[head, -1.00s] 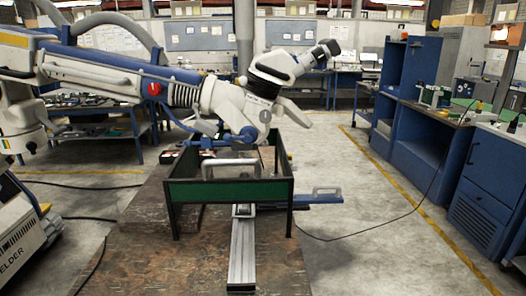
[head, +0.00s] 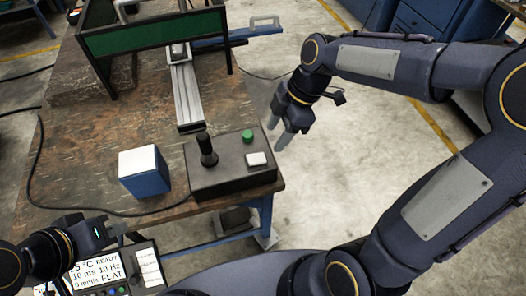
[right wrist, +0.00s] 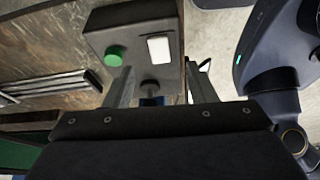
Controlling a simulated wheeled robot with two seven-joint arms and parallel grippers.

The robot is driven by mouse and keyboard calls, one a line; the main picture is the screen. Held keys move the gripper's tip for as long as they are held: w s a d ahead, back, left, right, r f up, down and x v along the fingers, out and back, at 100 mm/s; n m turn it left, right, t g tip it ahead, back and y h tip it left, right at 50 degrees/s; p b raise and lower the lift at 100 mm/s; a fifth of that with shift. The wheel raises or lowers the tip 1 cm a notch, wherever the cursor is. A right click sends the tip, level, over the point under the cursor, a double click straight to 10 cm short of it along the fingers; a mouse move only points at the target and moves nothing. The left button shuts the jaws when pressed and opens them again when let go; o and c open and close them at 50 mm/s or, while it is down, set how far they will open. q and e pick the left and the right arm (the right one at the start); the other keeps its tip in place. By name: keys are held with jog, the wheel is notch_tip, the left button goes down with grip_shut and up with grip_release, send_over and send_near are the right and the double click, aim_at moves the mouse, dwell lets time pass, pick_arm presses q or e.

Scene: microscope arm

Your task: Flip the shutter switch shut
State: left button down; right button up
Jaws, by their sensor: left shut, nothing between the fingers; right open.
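A dark control box (head: 225,182) sits at the table's front right corner. On its top are a white rocker-like switch (head: 256,159), a green button (head: 247,136) and a black joystick (head: 207,148). The right wrist view also shows the white switch (right wrist: 158,48), the green button (right wrist: 114,56) and part of the joystick (right wrist: 150,87). My right gripper (head: 278,125) is open and empty, right of the box. In the head view its fingers are apart from the switch. My left gripper (head: 118,234) is shut and empty at the lower left, near a display unit.
A blue and white block (head: 144,172) stands left of the control box. A metal rail (head: 184,92) and a green-sided frame (head: 155,35) lie behind. A cable (head: 70,205) curves across the table. Floor is open at right.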

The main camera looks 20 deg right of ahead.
aim_at(260, 157)
jog(key=shift+w+a+f+n, duration=0.25)
jog(key=shift+a+f+n, duration=0.15)
jog(key=shift+f, duration=0.2)
jog(key=x, duration=0.7)
jog(key=shift+s, duration=0.1)
jog(key=shift+c, duration=0.3)
